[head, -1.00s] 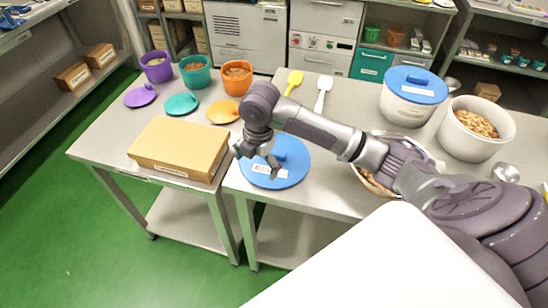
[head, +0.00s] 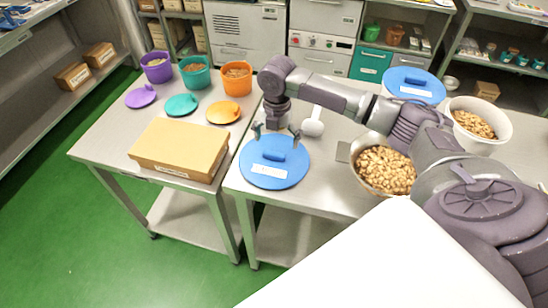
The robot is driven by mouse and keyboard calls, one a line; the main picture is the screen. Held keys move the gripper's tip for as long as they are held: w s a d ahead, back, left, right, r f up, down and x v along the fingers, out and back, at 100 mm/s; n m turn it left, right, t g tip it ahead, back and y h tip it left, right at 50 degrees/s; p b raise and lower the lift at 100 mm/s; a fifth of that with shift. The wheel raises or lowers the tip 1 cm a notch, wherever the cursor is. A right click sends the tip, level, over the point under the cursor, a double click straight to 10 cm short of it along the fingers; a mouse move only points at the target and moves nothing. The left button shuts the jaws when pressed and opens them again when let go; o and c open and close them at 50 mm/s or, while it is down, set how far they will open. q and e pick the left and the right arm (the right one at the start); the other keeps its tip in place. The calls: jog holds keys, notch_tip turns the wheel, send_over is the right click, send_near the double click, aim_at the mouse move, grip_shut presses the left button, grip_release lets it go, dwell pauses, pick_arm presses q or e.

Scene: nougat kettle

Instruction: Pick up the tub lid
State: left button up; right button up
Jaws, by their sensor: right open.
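A round blue lid (head: 287,176) with a raised blue handle and a white label lies flat on the front left of the right-hand steel table. My right gripper (head: 277,135) points down at the lid's back edge. Its two fingers are spread wide and empty, behind the handle in the picture. I cannot tell whether the fingertips touch the lid. A second blue lid (head: 415,82) with a label sits at the back right, where the tub under it is largely hidden by my right arm. My left gripper is not in view.
A bowl of nuts (head: 386,170) stands right of the lid, and a white tub of nuts (head: 490,138) farther right. A white spatula (head: 313,125) lies close behind my gripper. A cardboard box (head: 180,148), small coloured lids and three pots stand on the left table.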

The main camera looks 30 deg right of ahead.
aim_at(274, 153)
jog(key=f, duration=0.1)
jog(key=f+p, duration=0.1)
jog(key=f, duration=0.2)
jog(key=shift+a+f+p, duration=0.15)
jog(key=shift+a+p, duration=0.15)
jog(key=shift+a, duration=0.1)
jog(key=shift+w+f, duration=0.1)
jog(key=shift+f, duration=0.4)
jog(key=c, duration=1.2)
jog(key=shift+r, duration=0.1)
